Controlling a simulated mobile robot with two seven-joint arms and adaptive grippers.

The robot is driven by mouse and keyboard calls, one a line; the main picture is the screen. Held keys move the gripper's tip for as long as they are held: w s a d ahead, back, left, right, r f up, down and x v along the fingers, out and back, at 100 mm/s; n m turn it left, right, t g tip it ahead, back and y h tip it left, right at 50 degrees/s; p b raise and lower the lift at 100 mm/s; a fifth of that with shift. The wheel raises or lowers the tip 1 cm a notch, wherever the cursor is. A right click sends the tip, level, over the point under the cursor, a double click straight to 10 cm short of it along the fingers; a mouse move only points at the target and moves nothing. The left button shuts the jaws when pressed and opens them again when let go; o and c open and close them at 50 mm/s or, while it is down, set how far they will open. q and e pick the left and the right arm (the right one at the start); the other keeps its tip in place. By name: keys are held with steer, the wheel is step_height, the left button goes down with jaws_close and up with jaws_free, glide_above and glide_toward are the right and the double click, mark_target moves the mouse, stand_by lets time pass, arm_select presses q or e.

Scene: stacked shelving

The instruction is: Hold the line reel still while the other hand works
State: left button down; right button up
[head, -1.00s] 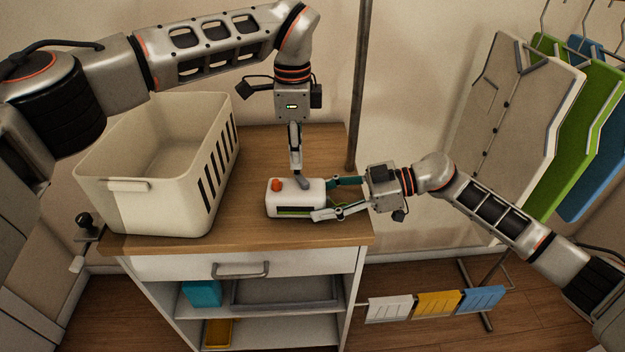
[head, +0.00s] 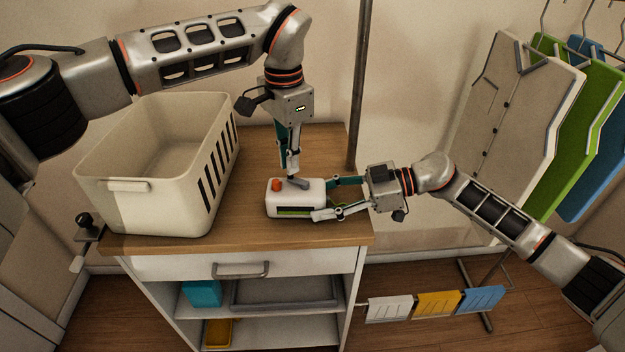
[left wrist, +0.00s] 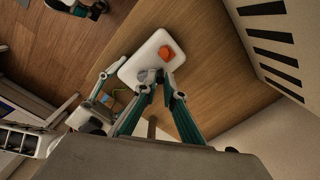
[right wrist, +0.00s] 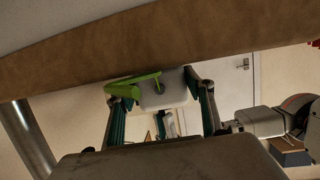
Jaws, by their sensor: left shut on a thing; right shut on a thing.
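The line reel (head: 312,191) is a white rounded box with an orange knob (head: 276,184) on top and a dark slot in front. It sits on the wooden cabinet top. My right gripper (head: 329,198) is shut on the reel's body from the right; the reel also shows between its fingers in the right wrist view (right wrist: 172,93), beside a green strip (right wrist: 136,84). My left gripper (head: 291,176) points down and is shut on the small grey crank (head: 299,183) on the reel's top. In the left wrist view the fingers (left wrist: 159,84) partly hide the crank.
A cream slotted basket (head: 150,205) stands left of the reel. A vertical metal pole (head: 360,90) rises behind it. Hanging garments (head: 515,105) are at right. A low rail holds white, yellow and blue cloths (head: 437,304). The cabinet's front edge is close to the reel.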

arm_select(q)
steer(key=shift+s+a+n, duration=0.1)
steer(key=shift+n, duration=0.4)
steer(key=n, duration=0.1)
steer(key=s+n, duration=0.1)
steer(key=n, duration=0.1)
steer(key=shift+a+n, duration=0.15)
steer(key=shift+n, duration=0.15)
steer(key=shift+s+f+n, duration=0.15)
steer(key=shift+s+n, duration=0.1)
steer(key=shift+n, duration=0.05)
steer(key=shift+s+n, duration=0.2)
steer(key=shift+n, duration=0.6)
steer(key=shift+s+n, duration=0.2)
steer(key=shift+n, duration=0.6)
